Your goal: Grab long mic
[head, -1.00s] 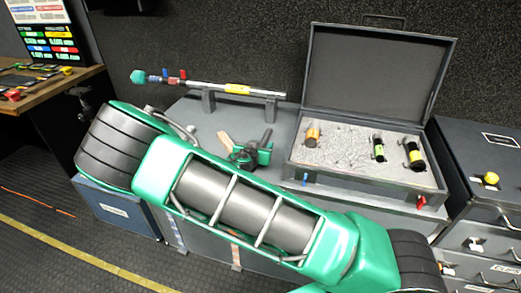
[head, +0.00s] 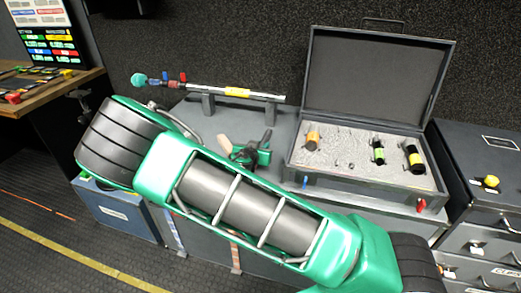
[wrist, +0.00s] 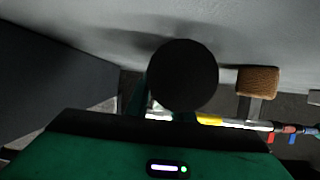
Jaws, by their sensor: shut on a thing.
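My gripper (head: 262,143) is low over the grey bench top, left of the open case. Its green body (wrist: 160,150) fills the bottom of the wrist view. It is shut on a dark, round-ended cylinder (wrist: 183,75), seen end-on in the wrist view, which I take for the long mic. In the head view it is a small dark upright shape at the gripper; its lower part and the fingers' contact are hidden. A small brown block (head: 223,142) lies left of the gripper; it also shows in the wrist view (wrist: 258,82).
The open grey case (head: 345,185) holds an orange-banded (head: 312,140), a green-banded (head: 378,152) and a yellow-banded cylinder (head: 414,158). A boom pole (head: 237,92) rests on stands behind the gripper. Dark drawers (head: 480,215) stand at right. My forearm hides the bench front.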

